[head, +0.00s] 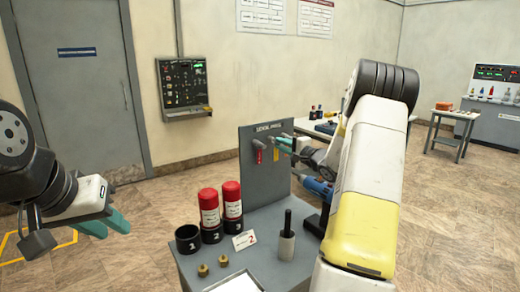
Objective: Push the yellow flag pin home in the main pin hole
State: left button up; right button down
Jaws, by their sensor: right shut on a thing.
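A grey upright panel (263,172) stands at the back of the near table, with a lettered heading along its top. A yellow flag (282,152) hangs at the panel's right part, by the teal fingertips of my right gripper (287,142). My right gripper is shut on the yellow flag pin; the pin's shaft and its hole are too small and covered to tell how deep it sits. A red flag pin (259,154) hangs in the panel to the left. My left gripper (107,224) is open and empty, left of the table and away from the panel.
Two red-capped canisters (209,204) stand in black cups beside an empty cup (188,239). A number card (244,240), a grey cylinder with a black rod (286,243) and two brass pieces (203,270) are in front. My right arm hides the table's right side.

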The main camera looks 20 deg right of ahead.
jog(key=shift+v, duration=2.5)
